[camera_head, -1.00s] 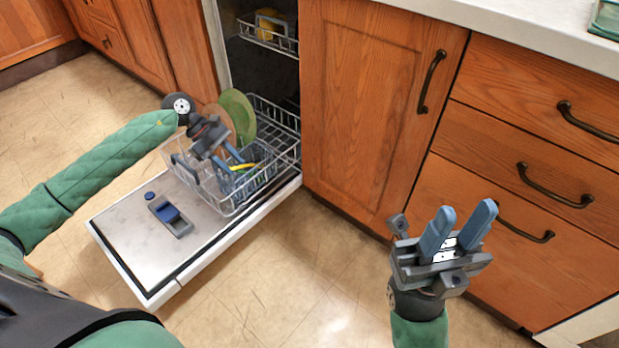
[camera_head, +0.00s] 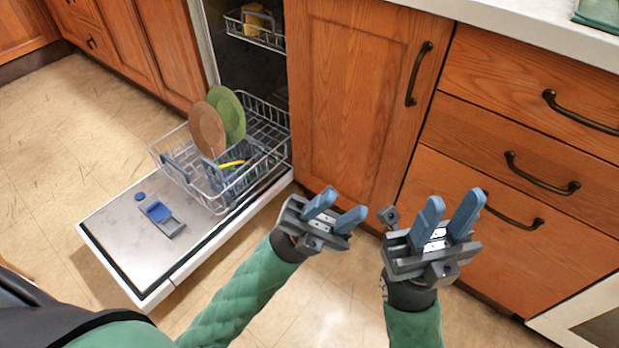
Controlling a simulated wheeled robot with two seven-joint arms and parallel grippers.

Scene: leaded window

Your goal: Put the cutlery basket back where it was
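The cutlery basket (camera_head: 222,182) is a small grey-blue basket in the front part of the pulled-out dishwasher rack (camera_head: 234,212). A yellow piece (camera_head: 232,163) shows at its top. Its lower part is partly hidden by the rack wires, so I cannot tell how it is seated. My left gripper (camera_head: 341,205) is open and empty, to the right of the open door and apart from the basket. My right gripper (camera_head: 456,202) is open and empty in front of the drawers, far from the basket.
A brown plate (camera_head: 207,130) and a green plate (camera_head: 230,118) stand in the rack behind the basket. The dishwasher door (camera_head: 118,232) lies open, with a blue detergent compartment (camera_head: 158,211) in it. Wooden cabinets and drawers (camera_head: 490,170) stand at right. Floor at left is clear.

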